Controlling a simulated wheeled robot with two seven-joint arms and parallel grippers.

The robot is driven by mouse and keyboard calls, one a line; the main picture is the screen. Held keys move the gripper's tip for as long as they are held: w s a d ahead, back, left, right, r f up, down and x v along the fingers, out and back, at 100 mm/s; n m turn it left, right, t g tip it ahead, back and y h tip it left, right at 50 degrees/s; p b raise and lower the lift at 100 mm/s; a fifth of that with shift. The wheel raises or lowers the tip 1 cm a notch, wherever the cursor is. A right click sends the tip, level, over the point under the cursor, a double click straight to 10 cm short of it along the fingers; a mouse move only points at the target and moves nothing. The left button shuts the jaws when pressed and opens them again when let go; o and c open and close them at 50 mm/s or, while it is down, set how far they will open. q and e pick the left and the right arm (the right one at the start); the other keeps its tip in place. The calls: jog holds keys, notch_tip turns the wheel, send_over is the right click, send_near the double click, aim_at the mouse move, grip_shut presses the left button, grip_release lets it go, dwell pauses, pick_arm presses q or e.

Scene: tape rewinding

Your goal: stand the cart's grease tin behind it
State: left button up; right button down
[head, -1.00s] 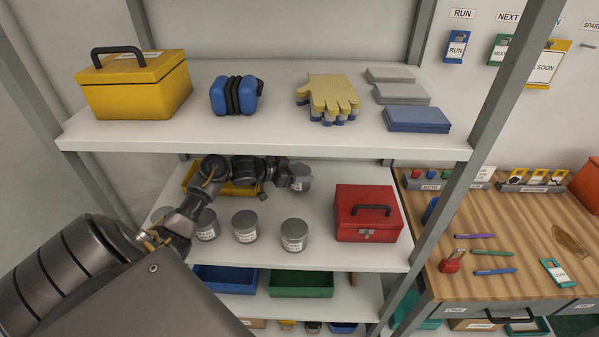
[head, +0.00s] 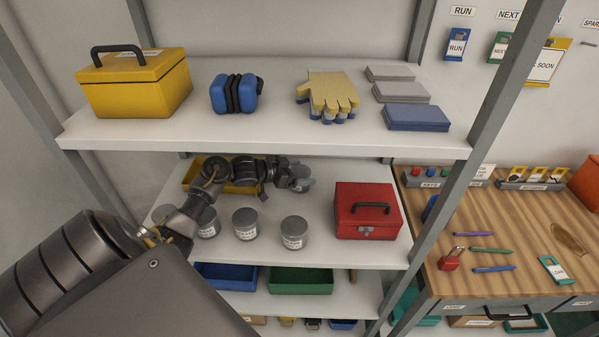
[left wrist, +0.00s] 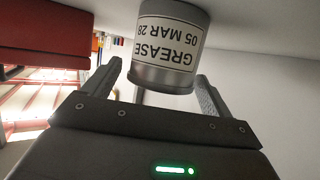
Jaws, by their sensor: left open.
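A grey grease tin labelled "GREASE 05 MAR 28" (left wrist: 168,48) appears upside down in the left wrist view, just beyond and between my open left fingertips (left wrist: 157,76). In the head view, this tin (head: 303,172) shows at the back of the middle shelf, partly hidden by my left gripper (head: 297,182). A gap shows at the left finger; I cannot tell whether the right finger touches. In front stand more grey tins (head: 294,233), (head: 245,224), (head: 208,222), with labels too small to read. No cart can be made out. My right gripper is not in view.
A red toolbox (head: 367,211) stands right of the tins. A yellow tray (head: 193,175) lies behind my left arm. The upper shelf (head: 290,146) is close above the arm. Blue (head: 226,277) and green (head: 300,281) trays lie below. A wooden workbench (head: 430,279) is at the right.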

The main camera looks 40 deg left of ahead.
pick_arm(q)
jog(key=b+v, duration=0.1)
jog(key=v, duration=1.1)
jog(key=shift+r+b, duration=0.25)
jog(key=shift+b, duration=0.1)
